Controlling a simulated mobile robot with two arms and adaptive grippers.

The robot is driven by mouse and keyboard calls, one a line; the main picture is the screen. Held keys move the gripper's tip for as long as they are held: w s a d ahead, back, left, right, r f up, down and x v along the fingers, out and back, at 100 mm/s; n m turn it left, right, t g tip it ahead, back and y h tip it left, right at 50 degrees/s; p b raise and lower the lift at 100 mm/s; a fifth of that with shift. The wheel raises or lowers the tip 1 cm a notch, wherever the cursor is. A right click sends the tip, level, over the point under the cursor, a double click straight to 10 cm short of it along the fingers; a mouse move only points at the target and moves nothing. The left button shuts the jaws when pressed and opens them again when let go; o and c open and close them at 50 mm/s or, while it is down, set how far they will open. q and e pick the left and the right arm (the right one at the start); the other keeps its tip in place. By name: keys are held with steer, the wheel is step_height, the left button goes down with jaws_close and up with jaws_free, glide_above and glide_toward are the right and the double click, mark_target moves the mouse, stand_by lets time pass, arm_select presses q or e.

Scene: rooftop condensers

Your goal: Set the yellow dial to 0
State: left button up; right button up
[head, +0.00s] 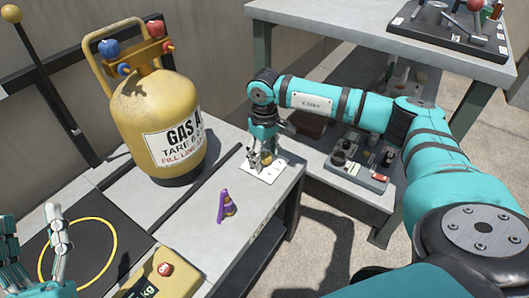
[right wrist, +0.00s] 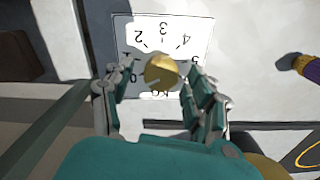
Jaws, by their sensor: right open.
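The yellow dial (right wrist: 161,72) is a round brass-yellow knob on a white card with black numbers (right wrist: 185,25). In the head view my right gripper (head: 260,158) points down over the white card (head: 266,174) and hides most of the dial. My left gripper (head: 34,238) is open and empty at the lower left.
A yellow gas cylinder (head: 157,115) stands left of the card on the grey bench (head: 215,245). A tray of parts (head: 355,175) sits on a lower shelf at right.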

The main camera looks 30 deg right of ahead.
mark_target(265, 154)
step_height(265, 154, up, 12)
stand_by(0.5)
steer(key=shift+s+f, duration=0.1)
stand_by(0.4)
